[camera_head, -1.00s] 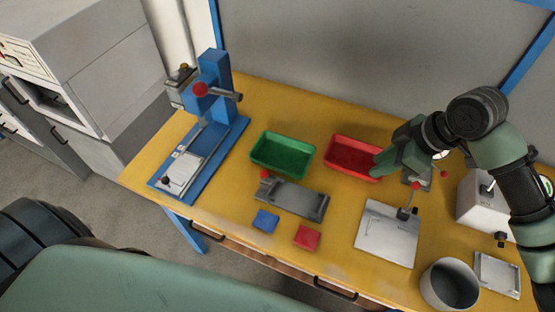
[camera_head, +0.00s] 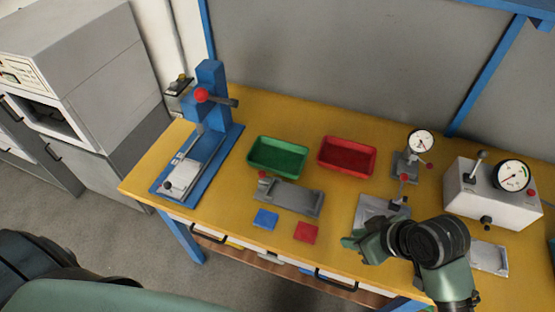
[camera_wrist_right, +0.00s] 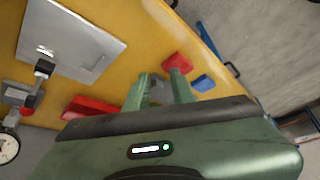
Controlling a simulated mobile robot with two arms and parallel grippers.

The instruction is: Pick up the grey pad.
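My right gripper (camera_head: 350,242) is low over the front of the bench, in front of the metal plate stand (camera_head: 372,207) and right of the red pad (camera_head: 306,232). A blue pad (camera_head: 265,219) lies flat left of the red pad. My left gripper is not in view.
A grey fixture (camera_head: 290,198) lies behind the pads. Green (camera_head: 277,157) and red (camera_head: 347,156) trays stand farther back. A blue press (camera_head: 210,135) is at left. A gauge box (camera_head: 490,195) and flat metal tray (camera_head: 490,259) are at right.

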